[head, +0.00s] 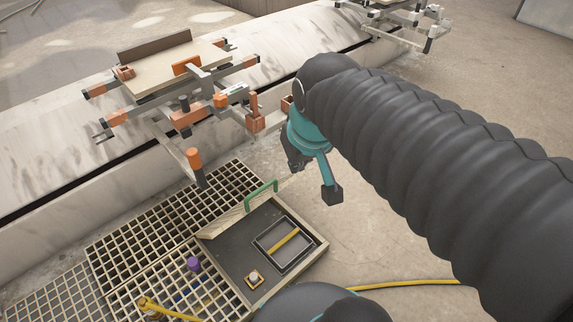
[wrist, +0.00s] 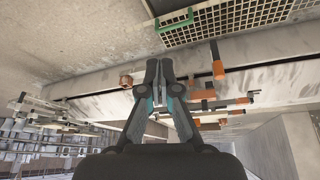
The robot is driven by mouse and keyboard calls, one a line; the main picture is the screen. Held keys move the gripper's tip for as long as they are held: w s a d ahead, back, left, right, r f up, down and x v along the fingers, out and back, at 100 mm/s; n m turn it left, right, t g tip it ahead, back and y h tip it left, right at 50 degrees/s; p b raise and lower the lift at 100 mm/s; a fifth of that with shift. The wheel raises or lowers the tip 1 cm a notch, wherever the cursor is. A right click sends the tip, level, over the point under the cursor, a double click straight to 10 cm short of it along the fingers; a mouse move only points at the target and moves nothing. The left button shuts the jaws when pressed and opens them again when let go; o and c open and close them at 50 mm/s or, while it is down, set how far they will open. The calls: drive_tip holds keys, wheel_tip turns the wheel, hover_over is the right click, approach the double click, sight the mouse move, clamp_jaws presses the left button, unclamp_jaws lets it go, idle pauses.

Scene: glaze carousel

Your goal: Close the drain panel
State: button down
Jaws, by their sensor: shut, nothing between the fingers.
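The drain panel seems to be the slatted grating (head: 225,200) with a green handle (head: 262,195) at its wood-edged right side. The handle also shows in the wrist view (wrist: 174,21), at the edge of the grating (wrist: 240,24). Beside the grating is an open, wood-rimmed recess with a dark floor (head: 232,256). I cannot tell exactly how the panel is hinged or how far it stands open. My gripper (wrist: 159,68) is shut and empty. In the head view it hangs above and to the right of the handle, apart from it.
The recess holds a small tray (head: 270,262), a yellow bar (head: 285,241) and a button-like block (head: 254,277). A purple knob (head: 193,264) is by the grating. A long pale trough with orange-tipped fixtures (head: 187,118) lies behind. A yellow hose (head: 410,283) crosses the floor at right.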

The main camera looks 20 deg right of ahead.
drive_tip(key=w+d+f+n+g+p, duration=0.15)
drive_tip(key=w+f, duration=0.35)
drive_tip(key=w, duration=0.7)
drive_tip(key=w+d+f+n+g, duration=0.2)
drive_tip(key=w+f+g, duration=0.15)
drive_tip(key=w, duration=0.75)
drive_tip(key=w+d+f+g, duration=0.1)
drive_tip(key=w+d+f, duration=0.1)
drive_tip(key=w+f, duration=0.6)
drive_tip(key=shift+n+h, duration=0.25)
drive_tip(key=shift+h, duration=0.05)
drive_tip(key=s+f, duration=0.2)
drive_tip(key=f, duration=0.2)
drive_tip(key=s+f, duration=0.2)
drive_tip(key=f, duration=0.2)
drive_tip(key=s+d+f, duration=0.1)
drive_tip(key=s+f, duration=0.1)
drive_tip(key=f, duration=0.2)
drive_tip(key=shift+d+f, duration=0.1)
drive_tip(key=shift+f, duration=0.3)
drive_tip(key=shift+s+d+f, duration=0.15)
drive_tip(key=shift+s+f, duration=0.2)
drive_tip(key=shift+s, duration=0.05)
